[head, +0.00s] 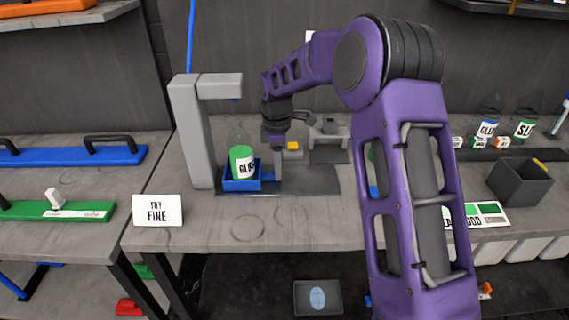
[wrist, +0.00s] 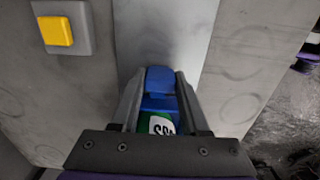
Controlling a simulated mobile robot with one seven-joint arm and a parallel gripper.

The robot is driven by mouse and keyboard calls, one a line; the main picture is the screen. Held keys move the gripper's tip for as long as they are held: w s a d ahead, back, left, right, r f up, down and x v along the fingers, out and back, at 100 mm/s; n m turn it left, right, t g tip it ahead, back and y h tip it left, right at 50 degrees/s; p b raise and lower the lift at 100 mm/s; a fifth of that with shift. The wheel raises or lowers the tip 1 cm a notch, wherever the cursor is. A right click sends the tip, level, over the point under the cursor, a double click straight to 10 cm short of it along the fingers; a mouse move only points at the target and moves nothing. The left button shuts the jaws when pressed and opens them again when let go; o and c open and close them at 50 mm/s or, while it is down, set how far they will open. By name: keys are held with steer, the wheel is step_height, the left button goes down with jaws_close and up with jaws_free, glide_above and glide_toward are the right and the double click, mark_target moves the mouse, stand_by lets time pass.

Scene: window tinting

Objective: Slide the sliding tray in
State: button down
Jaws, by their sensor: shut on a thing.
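The blue sliding tray (head: 241,185) sits at the foot of the grey stand (head: 190,135) in the head view. A clear bottle with a green and white label (head: 243,163) stands upright in it. My gripper (head: 277,178) points down at the tray's right side. In the wrist view my gripper (wrist: 160,78) is shut on the tray's blue handle (wrist: 160,80), one finger on each side. Part of the tray and the bottle's label (wrist: 160,125) show between the fingers; the rest is hidden by the gripper body.
A yellow button on a grey box (head: 293,148) is behind my gripper; it also shows in the wrist view (wrist: 57,30). A white "TRY FINE" sign (head: 158,210) stands front left. An open dark bin (head: 520,182) is at the right.

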steer(key=shift+a+r, duration=0.1)
steer(key=shift+a, duration=0.2)
steer(key=shift+c, duration=2.2)
jaws_free()
steer(key=shift+o, duration=0.2)
step_height(320, 180, up, 17)
steer(key=p, duration=0.2)
steer(key=shift+r, duration=0.15)
